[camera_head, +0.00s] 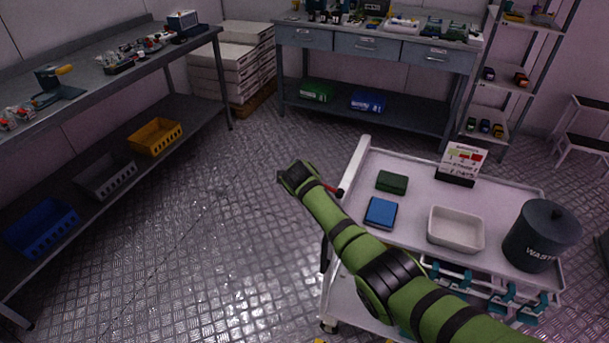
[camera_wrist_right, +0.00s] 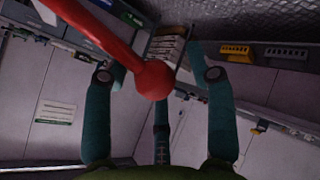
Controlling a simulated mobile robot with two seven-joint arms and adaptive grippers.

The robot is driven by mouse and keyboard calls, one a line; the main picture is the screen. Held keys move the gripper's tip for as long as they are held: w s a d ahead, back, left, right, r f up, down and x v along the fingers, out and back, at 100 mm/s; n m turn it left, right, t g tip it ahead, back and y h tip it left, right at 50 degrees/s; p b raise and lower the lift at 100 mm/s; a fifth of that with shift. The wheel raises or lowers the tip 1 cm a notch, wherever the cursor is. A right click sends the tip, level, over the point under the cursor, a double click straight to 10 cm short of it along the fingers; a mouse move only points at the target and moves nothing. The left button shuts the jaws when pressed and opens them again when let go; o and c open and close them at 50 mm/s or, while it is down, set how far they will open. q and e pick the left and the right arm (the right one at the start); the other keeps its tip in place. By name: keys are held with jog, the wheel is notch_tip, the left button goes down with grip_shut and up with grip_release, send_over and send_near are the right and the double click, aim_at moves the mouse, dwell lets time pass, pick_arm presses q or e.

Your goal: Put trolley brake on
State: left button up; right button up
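The trolley (camera_head: 410,172) stands at the right in the head view. A red brake lever (camera_head: 332,188) shows at its left end, partly hidden behind my right arm. In the right wrist view the red lever (camera_wrist_right: 95,32) comes in from the upper left and ends in a round knob. My right gripper (camera_wrist_right: 156,62) is open. Its teal fingers stand apart on both sides of the knob, with a third finger below. I cannot tell whether any finger touches it. In the head view the fingers are hidden beyond the arm's end. My left gripper is not in view.
The trolley carries a blue box (camera_head: 380,213), a green box (camera_head: 392,182), a white tray (camera_head: 432,238), a sign (camera_head: 463,160) and a dark waste bin (camera_head: 540,245). A long bench (camera_head: 100,85) stands left and a drawer bench (camera_head: 370,45) behind. The floor between is clear.

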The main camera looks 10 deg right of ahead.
jog(key=shift+s+d+f, duration=0.2)
jog(key=shift+s+f, duration=0.05)
jog(key=v, duration=1.2)
jog(key=shift+w+a+r, duration=0.2)
jog(key=shift+r, duration=0.1)
jog(key=shift+w, duration=0.1)
